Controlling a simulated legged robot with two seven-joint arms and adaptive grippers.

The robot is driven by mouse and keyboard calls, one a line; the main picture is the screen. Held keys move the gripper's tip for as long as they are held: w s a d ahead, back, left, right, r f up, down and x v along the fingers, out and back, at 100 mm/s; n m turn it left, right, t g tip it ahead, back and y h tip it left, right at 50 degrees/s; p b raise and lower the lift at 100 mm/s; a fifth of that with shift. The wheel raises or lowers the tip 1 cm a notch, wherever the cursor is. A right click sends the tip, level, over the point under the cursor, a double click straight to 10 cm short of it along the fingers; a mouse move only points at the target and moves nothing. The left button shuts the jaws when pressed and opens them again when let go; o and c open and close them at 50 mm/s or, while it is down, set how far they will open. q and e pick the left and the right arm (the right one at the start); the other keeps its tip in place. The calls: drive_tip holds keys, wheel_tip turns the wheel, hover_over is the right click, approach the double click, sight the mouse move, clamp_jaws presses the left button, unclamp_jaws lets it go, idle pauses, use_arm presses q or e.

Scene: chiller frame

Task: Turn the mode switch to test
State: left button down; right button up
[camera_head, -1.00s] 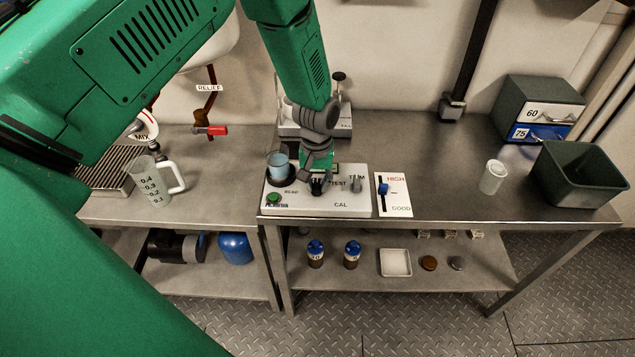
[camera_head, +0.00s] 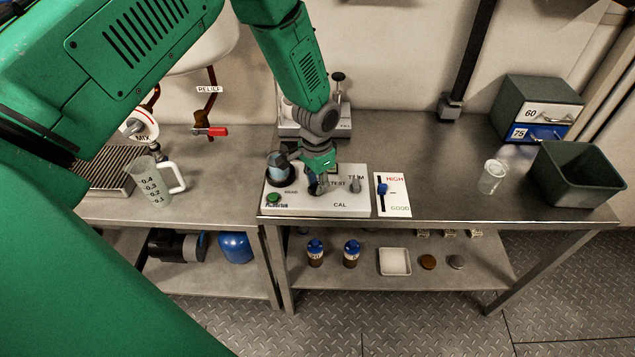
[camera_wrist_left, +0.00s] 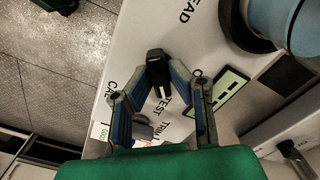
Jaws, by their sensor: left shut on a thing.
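The white meter box (camera_head: 300,205) stands on the bench, with READ, TEST, TRIM and CAL printed on its top. The mode switch is a black knob, which shows in the left wrist view (camera_wrist_left: 157,66). My left gripper (camera_head: 317,186) is over the box and shut on this knob; its fingers (camera_wrist_left: 160,78) lie on both sides of it. A white mark on the knob faces the TEST lettering side in the left wrist view; its exact setting is hard to tell. In the head view the gripper mostly hides the knob. My right gripper is not in view.
A blue-filled beaker (camera_head: 279,170) sits on the box's left side, close to my gripper. A green button (camera_head: 274,198) is at its front left.

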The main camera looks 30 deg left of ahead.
sight(316, 183)
use_arm(q)
drive_tip(key=shift+m, duration=0.8)
drive_tip(key=c, duration=1.5)
unclamp_jaws()
drive_tip(key=shift+c, duration=0.2)
drive_tip(key=shift+r, duration=0.2)
wheel_tip(316, 183, up, 12)
drive_tip(key=shift+f, duration=0.25)
drive_tip(key=shift+w+a, duration=0.1)
